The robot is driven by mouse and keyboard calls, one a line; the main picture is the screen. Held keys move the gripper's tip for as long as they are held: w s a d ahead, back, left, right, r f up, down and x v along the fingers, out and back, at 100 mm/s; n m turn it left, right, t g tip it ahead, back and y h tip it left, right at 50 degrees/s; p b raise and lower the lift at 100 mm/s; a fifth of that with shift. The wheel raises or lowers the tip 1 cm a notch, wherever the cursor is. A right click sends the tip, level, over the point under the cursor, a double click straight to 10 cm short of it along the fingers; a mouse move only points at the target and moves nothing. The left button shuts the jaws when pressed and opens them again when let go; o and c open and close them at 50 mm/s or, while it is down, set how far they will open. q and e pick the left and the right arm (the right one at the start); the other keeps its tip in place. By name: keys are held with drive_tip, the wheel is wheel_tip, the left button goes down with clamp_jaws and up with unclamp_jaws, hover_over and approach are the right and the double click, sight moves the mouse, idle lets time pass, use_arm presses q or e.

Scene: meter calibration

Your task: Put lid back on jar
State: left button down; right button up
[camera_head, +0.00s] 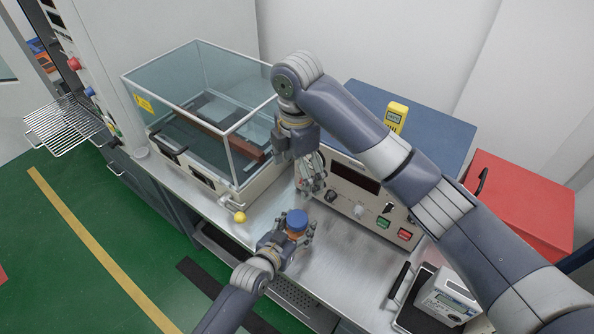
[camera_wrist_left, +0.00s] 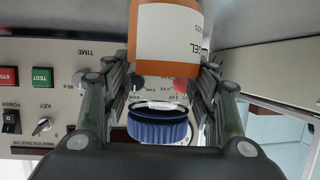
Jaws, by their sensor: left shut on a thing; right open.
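An orange jar with a white label (camera_wrist_left: 168,38) is between the fingers of my left gripper (camera_head: 303,236), which is shut on it above the metal bench. The wrist view shows the jar upside down. The blue ribbed lid (camera_head: 297,217) is over the jar in the head view. In the left wrist view the lid (camera_wrist_left: 158,127) shows apart from the jar, with a gap where the panel behind is seen. My right gripper (camera_head: 312,186) is open, behind and above the lid, and its fingers do not appear to touch the lid.
A test unit with knobs and buttons (camera_head: 345,200) stands close behind the grippers. A glass-walled case (camera_head: 190,95) is at left, with a yellow ball-shaped thing (camera_head: 239,217) near its front corner. A white meter (camera_head: 450,300) sits at lower right. Bench between is clear.

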use_arm(q)
drive_tip(key=shift+f, duration=0.1)
drive_tip(key=c, duration=0.6)
unclamp_jaws()
drive_tip(key=shift+o, duration=0.2)
drive_tip(key=v, duration=1.2)
